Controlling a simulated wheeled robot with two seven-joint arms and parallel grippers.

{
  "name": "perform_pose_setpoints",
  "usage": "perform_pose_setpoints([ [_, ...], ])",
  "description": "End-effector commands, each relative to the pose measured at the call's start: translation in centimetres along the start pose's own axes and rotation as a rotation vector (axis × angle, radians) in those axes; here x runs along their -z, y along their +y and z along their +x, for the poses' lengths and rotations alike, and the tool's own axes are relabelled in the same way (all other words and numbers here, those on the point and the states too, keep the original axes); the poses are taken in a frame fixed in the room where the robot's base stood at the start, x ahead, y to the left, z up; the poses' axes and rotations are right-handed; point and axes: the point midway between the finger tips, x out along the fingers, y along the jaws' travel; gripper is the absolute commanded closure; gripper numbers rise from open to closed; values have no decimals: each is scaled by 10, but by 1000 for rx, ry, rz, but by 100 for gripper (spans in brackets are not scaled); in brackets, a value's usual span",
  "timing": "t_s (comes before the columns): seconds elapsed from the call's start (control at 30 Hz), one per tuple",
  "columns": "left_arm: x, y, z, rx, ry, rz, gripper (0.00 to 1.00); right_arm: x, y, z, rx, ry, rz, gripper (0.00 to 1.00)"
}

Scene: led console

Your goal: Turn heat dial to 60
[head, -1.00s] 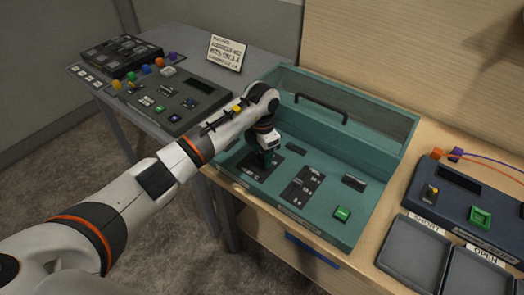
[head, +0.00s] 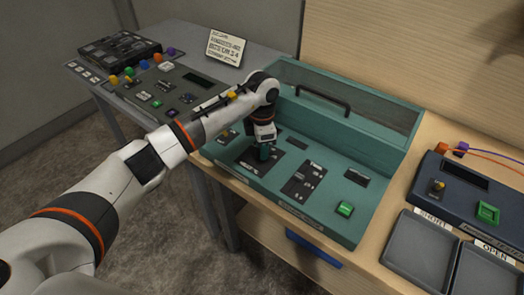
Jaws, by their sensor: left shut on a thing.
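The teal console (head: 318,218) stands on the wooden bench, with a dark dial panel (head: 246,165) on its left half. My left gripper (head: 264,152) points down over this panel and is shut on a small teal knob, which I take to be the heat dial (head: 264,154). The gripper hides most of the knob, and its pointer and the scale marks are too small to read. My right gripper does not show.
A slotted black panel (head: 303,182), a small dark display (head: 356,181) and a green button (head: 345,208) sit right of the dial. A clear hood with a black handle (head: 322,101) is behind. A dark device (head: 462,200) and grey trays (head: 418,250) stand at right.

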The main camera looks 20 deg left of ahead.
Motion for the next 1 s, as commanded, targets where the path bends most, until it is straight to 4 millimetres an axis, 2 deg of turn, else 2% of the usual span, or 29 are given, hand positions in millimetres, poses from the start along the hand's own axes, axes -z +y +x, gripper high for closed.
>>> perform_pose_setpoints([
  [0.03, 0, -2, 4, 7, 0, 45, 88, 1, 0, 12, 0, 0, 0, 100],
  [0.4, 0, -2, 4, 7, 0, 397, 88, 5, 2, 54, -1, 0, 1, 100],
  [1.0, 0, -1, 2, 6, 1, 967, 88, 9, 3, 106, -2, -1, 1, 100],
])
